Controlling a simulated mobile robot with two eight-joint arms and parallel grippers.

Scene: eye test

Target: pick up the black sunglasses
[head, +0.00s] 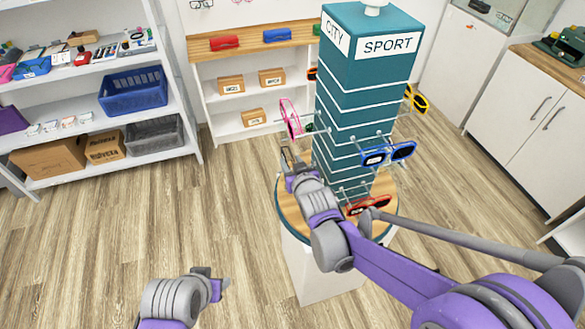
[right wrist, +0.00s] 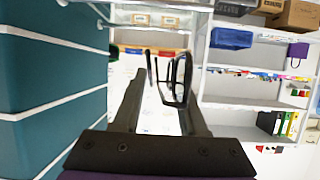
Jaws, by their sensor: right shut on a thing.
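The black sunglasses (right wrist: 181,78) show in the right wrist view between the fingertips of my right gripper (right wrist: 162,80), with a dark lens frame facing the camera. The gripper is shut on them. In the head view my right gripper (head: 291,158) is at the left side of the teal display tower (head: 368,75), just below the pink glasses; I cannot make out the black sunglasses there. My left gripper (head: 217,285) is low over the floor at the bottom, away from the tower; its jaw opening is not clear.
Pink glasses (head: 290,118), blue glasses (head: 376,157), red glasses (head: 367,206) and yellow glasses (head: 417,99) hang on the tower. White shelves (head: 180,110) with bins and boxes stand at the left and back. A white cabinet (head: 520,105) is at right. The left floor is clear.

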